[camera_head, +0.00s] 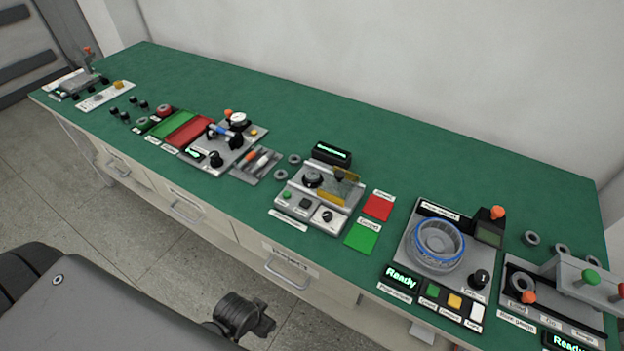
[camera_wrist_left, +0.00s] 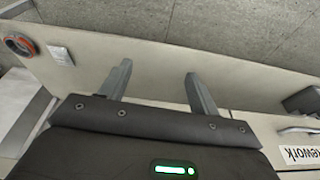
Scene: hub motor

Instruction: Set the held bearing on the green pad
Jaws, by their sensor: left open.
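The flat green pad (camera_head: 362,237) lies on the green bench, just in front of a red pad (camera_head: 378,207). In the left wrist view my left gripper (camera_wrist_left: 158,72) is open, its two grey fingers apart with no bearing between them. It faces the pale bench front and the floor. I see no bearing in a gripper. Small dark ring-shaped parts, which look like bearings, lie on the bench: one (camera_head: 295,159) behind the small press station, another (camera_head: 281,174) beside it, and one (camera_head: 532,237) at the right. My right gripper is not in view.
A grey station with a yellowish guard (camera_head: 328,193) stands left of the green pad. A station with a blue-ringed hub (camera_head: 437,246) stands to its right. Other stations line the bench front; its back strip is clear. Drawer handles (camera_head: 287,272) jut from the front.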

